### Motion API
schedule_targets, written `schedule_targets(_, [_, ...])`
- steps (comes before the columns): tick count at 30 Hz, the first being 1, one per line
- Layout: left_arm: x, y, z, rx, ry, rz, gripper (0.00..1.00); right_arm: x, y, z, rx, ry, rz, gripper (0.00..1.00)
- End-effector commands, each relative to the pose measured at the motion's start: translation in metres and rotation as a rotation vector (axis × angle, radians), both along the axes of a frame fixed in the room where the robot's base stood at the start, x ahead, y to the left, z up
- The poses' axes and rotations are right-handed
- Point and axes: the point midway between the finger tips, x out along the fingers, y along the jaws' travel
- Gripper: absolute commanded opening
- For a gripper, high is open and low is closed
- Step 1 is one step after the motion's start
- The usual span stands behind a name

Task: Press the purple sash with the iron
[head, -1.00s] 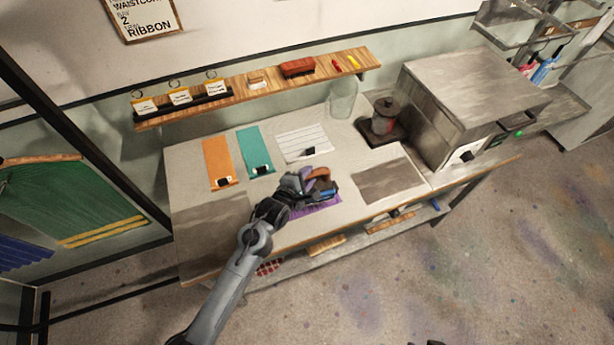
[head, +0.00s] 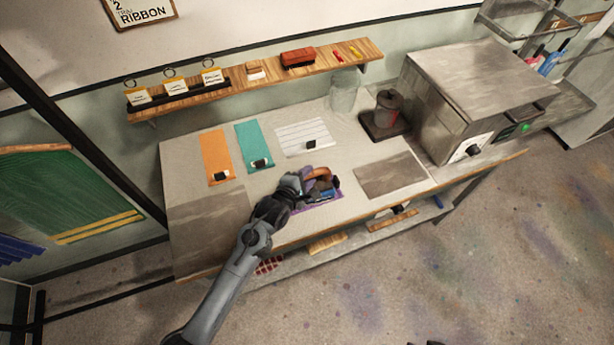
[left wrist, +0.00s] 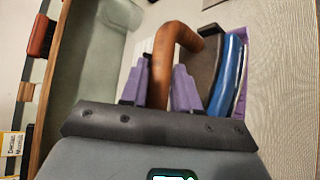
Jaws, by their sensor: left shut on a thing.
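The iron (head: 325,190) has a brown curved handle, a dark body and a blue band; its handle (left wrist: 172,50) and blue band (left wrist: 229,75) show large in the left wrist view. The purple sash (head: 330,203) lies at the table's front middle, mostly hidden under the iron and my gripper. My left gripper (head: 306,184) is shut on the iron's handle, and its purple-padded fingers (left wrist: 168,88) show around the handle in the left wrist view. The iron is over the sash; I cannot tell whether its sole touches the cloth. My right gripper is not in view.
Orange (head: 216,155) and teal (head: 253,147) cloths and a striped white cloth (head: 302,139) lie behind the iron. A glass jar (head: 344,94), a small dark burner stand (head: 386,115) and a metal oven (head: 472,95) stand at the right. A grey mat (head: 390,175) lies right of the sash.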

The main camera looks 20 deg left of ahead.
Motion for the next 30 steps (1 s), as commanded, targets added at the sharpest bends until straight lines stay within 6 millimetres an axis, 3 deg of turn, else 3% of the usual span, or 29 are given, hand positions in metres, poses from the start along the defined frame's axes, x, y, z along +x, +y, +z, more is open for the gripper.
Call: schedule_targets(30, [0.0015, -0.0001, -0.0039, -0.001, -0.009, 0.0, 0.0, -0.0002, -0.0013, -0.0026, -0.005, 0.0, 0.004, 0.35])
